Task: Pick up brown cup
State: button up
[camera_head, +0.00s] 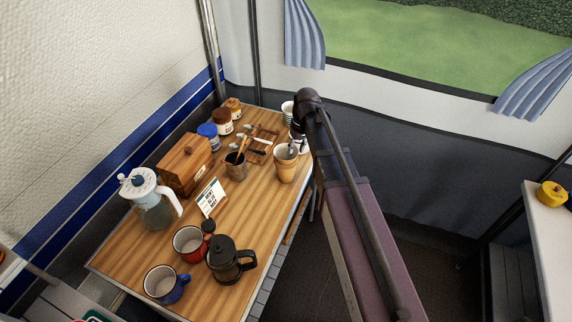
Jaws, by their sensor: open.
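A tan-brown cup (285,170) stands upright near the right edge of the wooden table (219,250). It looks like a stack of paper cups. My arm reaches in from the lower right, bends at the top and points down toward this cup. My gripper (293,149) is open at the cup's rim, small in the view. A dark finger shows over the cup's mouth. I cannot tell whether it touches the cup. A darker brown cup (236,168) holding utensils stands to its left.
A wooden box (186,164), a white-topped pitcher (150,198), a small sign (211,198), a dark French press (228,260), a red mug (189,245) and a blue mug (164,285) stand on the table. Jars (223,122) and a wooden tray (262,140) are at the back. A pale canister stands behind my wrist.

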dwell(0.5)
grip_shut()
jog(key=shift+r, duration=0.2)
notch_tip(320, 180, up, 10)
jog(key=p, duration=1)
jog(key=shift+f, duration=0.2)
dwell(0.6)
